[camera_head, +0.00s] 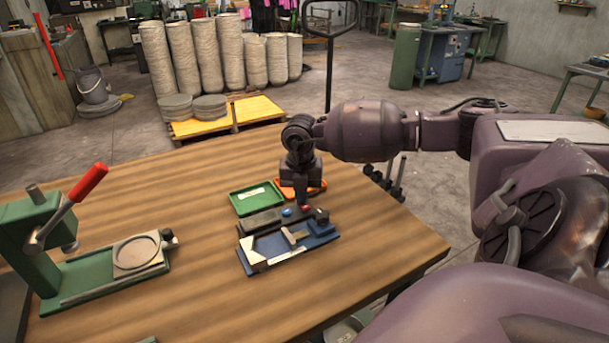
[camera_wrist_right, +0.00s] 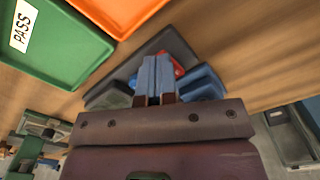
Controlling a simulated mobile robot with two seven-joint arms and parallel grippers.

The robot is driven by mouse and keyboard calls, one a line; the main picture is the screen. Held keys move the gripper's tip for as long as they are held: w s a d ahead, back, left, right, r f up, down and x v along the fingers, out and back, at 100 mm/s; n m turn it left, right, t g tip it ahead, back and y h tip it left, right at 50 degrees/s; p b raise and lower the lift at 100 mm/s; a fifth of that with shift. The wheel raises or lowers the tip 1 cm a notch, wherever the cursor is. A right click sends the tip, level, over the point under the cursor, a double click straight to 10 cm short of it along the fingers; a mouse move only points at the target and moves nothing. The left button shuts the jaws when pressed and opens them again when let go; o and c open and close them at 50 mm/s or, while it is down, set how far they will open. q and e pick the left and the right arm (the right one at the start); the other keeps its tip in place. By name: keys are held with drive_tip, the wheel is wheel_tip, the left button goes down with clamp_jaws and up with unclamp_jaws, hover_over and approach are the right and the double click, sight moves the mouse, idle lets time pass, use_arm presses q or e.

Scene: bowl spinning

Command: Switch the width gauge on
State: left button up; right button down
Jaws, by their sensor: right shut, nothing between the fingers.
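The width gauge (camera_head: 288,250) lies on the table, with a blue base, a light wedge-shaped block at its left and a small slider across the middle. A dark bar along its back carries a blue button (camera_head: 287,212) and a red part (camera_head: 305,208). My right gripper (camera_head: 302,202) points down over the back of the gauge, close to the red part. Its fingers are shut and empty. In the right wrist view the fingertips (camera_wrist_right: 155,66) lie in front of the gauge, with red bits (camera_wrist_right: 179,69) showing beside them. I cannot tell whether they touch. The left gripper is out of view.
A green tray (camera_head: 258,198) and an orange tray (camera_head: 316,188) sit just behind the gauge; the green one bears a PASS label (camera_wrist_right: 21,25). A green lever press (camera_head: 40,235) with a red handle stands at the left. Bare tabletop (camera_head: 190,290) lies in front.

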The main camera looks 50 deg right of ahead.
drive_tip(key=shift+r+p, duration=1.65)
drive_tip(key=shift+r, duration=1.8)
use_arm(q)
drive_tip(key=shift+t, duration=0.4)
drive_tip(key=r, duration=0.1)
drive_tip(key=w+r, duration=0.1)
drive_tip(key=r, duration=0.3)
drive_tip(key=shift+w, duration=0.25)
use_arm(e)
drive_tip(key=shift+f, duration=0.1)
